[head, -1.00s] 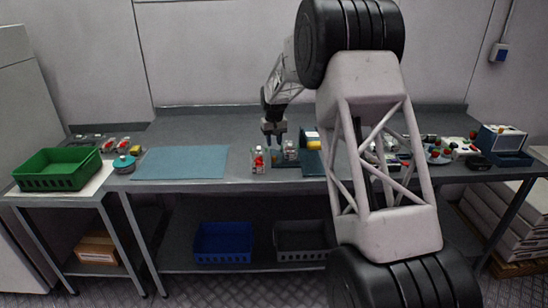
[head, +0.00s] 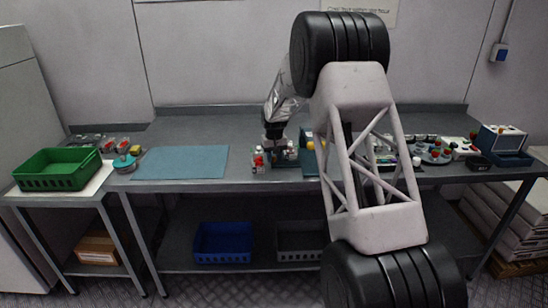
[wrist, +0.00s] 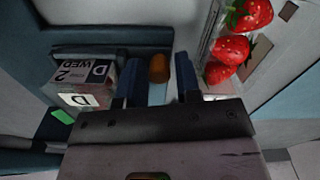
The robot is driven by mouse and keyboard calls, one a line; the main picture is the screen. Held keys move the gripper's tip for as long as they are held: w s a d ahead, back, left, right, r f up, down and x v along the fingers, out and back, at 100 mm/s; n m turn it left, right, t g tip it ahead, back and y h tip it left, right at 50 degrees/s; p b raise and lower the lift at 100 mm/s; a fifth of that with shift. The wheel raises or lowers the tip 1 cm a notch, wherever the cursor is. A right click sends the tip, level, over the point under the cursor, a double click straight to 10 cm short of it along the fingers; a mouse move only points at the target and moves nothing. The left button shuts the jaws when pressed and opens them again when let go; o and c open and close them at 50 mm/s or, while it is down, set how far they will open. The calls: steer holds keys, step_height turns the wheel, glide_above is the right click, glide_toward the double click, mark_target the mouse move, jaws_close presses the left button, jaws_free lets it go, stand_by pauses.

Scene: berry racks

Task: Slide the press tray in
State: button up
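A dark teal fixture, which looks like the press and its tray (wrist: 112,36), stands near the bench's front edge; I cannot tell tray from press body. In the wrist view a small clear box with a label reading "WED 2 D" (wrist: 88,72) sits in it. An orange-brown knob-like piece (wrist: 159,68) shows in the gap between my fingertips. My gripper (wrist: 158,80) has its two dark blue fingers apart on either side of that piece, with no clear contact visible. In the head view my gripper (head: 279,155) is low at the fixture, whose details are mostly hidden.
A clear container with red strawberries (wrist: 231,48) stands close right of my fingers in the wrist view. A blue mat (head: 182,162) lies left on the bench. A green crate (head: 57,170) is at far left. Berries and a dark blue box (head: 510,157) stand at the right.

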mark_target(285, 152)
jaws_close()
steer(key=shift+d, duration=0.1)
steer(key=shift+d+r, duration=0.1)
steer(key=shift+d, duration=2.15)
jaws_free()
